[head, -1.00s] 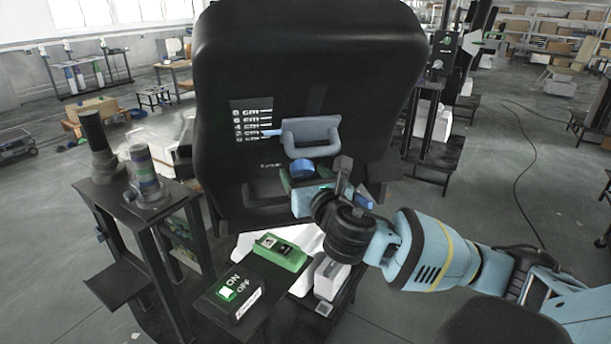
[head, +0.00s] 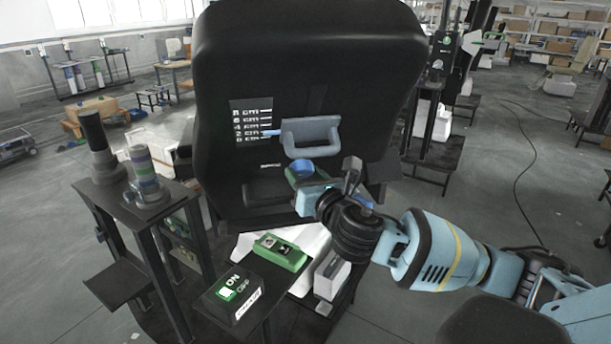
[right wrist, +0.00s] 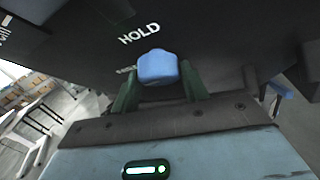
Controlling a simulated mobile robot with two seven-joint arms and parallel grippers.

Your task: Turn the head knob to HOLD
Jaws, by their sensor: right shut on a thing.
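The head knob (right wrist: 157,67) is a small blue knob on the dark underside of the black panel (head: 215,100). It also shows in the head view (head: 302,168), below the grey handle. The white word HOLD (right wrist: 138,33) stands just above and left of the knob in the right wrist view. A second label, left of the knob, is partly hidden and unreadable. My right gripper (right wrist: 158,85) has its two green fingers on either side of the knob and is shut on it. In the head view my right gripper (head: 303,182) reaches in from the right. My left gripper is out of view.
A grey handle (head: 311,137) and a cm scale (head: 252,120) are on the panel above the knob. A green box (head: 280,251) and an ON/OFF switch box (head: 228,298) stand below. Dark stands with cylinders (head: 147,175) are at left.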

